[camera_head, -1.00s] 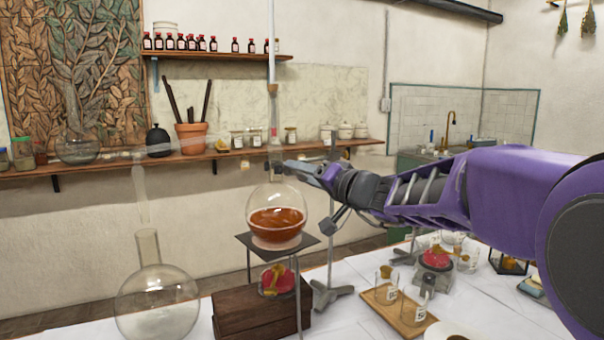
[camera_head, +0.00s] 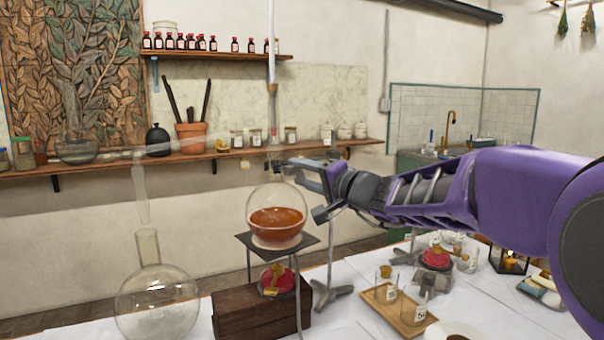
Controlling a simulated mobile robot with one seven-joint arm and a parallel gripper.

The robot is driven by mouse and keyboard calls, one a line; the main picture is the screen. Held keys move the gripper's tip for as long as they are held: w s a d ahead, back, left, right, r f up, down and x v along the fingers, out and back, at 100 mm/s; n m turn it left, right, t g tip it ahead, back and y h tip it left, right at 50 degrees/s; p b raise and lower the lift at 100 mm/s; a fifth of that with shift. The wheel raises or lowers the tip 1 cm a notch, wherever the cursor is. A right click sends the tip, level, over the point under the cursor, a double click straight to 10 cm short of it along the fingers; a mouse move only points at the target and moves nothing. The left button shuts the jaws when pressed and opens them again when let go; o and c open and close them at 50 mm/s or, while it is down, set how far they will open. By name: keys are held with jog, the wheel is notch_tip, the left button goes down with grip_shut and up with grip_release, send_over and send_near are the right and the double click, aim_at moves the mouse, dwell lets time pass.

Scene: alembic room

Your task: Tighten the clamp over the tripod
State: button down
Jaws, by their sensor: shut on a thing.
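The tripod (camera_head: 246,241) has a dark square top and thin legs and stands on the left of the table. A round flask (camera_head: 262,200) with amber-brown liquid rests upright on it. The clamp (camera_head: 284,166) is at the flask's neck, above the tripod, beside a thin stand rod (camera_head: 332,240). My gripper (camera_head: 318,176) comes in from the right and is shut on the clamp at its right side. The exact spot of the grip is small and partly hidden by my wrist.
A wooden block (camera_head: 240,314) and a red-topped burner (camera_head: 280,281) are under the tripod. An empty round flask (camera_head: 157,303) stands at left beneath glass tubing (camera_head: 141,190). A wooden tray (camera_head: 398,307) with small jars lies below my arm. The wall shelf (camera_head: 120,165) runs behind.

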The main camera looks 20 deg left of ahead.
jog(key=m, duration=0.5)
jog(key=shift+m, duration=0.3)
jog(key=m, duration=0.4)
jog(key=shift+f+m, duration=0.1)
jog(key=shift+m, duration=0.3)
jog(key=shift+c, duration=2)
grip_release()
jog(key=shift+f, duration=0.1)
jog(key=v, duration=1.7)
jog(key=shift+s+r, duration=0.2)
jog(key=shift+s, duration=0.05)
